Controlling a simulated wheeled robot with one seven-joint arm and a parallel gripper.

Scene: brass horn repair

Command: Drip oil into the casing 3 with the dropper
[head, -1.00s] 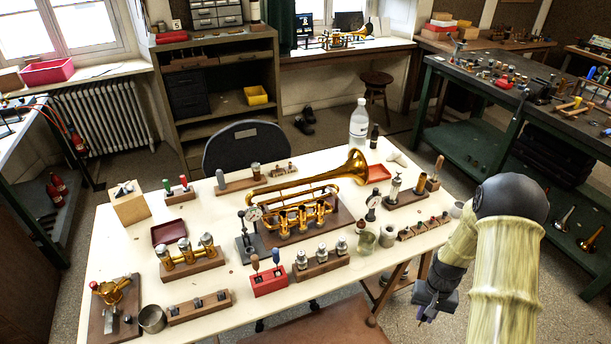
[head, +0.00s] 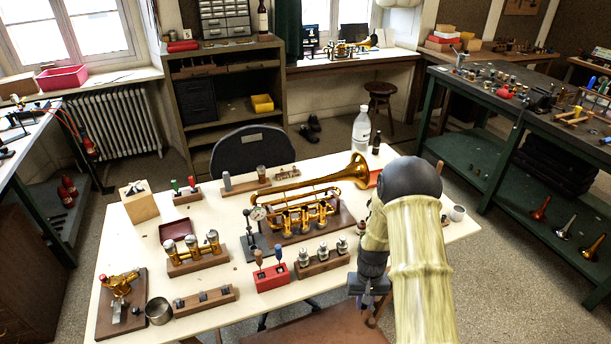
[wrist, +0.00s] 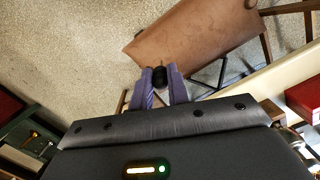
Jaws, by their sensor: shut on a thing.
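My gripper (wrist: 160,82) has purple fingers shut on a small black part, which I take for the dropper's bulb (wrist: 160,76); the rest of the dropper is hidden. In the head view my gripper (head: 367,303) hangs at the table's front edge, right of the row of silver-topped parts, with its fingers hardly visible. The brass horn (head: 335,185) lies on a wooden stand at the table's middle, its three upright valve casings (head: 303,217) in a row. My gripper is well apart from them, in front and to the right. I cannot tell which casing is number 3.
A dial gauge stand (head: 257,235) stands just left of the casings. A red block with handled tools (head: 271,277) and a wooden rack (head: 321,262) lie in front of the horn. A brown seat (wrist: 195,35) is below my gripper. My arm hides the table's right part.

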